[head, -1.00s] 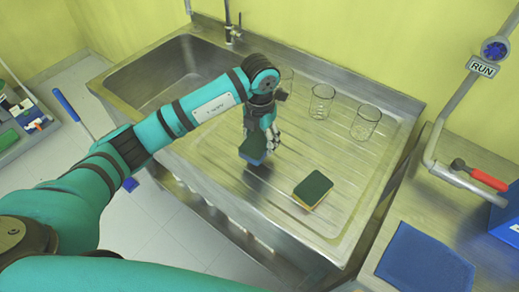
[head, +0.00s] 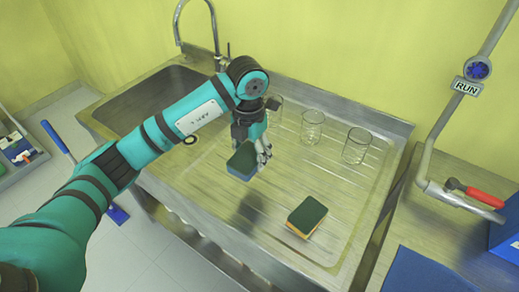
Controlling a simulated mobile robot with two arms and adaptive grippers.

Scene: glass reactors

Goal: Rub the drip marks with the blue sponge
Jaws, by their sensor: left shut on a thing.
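My left gripper (head: 262,150) is shut on the blue sponge (head: 241,163), which has a dark green top and a blue lower side. The sponge is held above the ribbed steel drainboard (head: 205,190), with a dark shadow below it and to its right. A second sponge (head: 307,217), green on top and yellow-orange below, lies on the drainboard to the right. I cannot make out the drip marks clearly in this view. My right gripper is not in view.
Several glass beakers stand at the back of the drainboard, including one at the right (head: 356,147). The sink basin (head: 155,100) and tap (head: 217,40) are at the left. A pipe with a red-handled valve (head: 480,197) and a blue mat (head: 425,272) are at the right.

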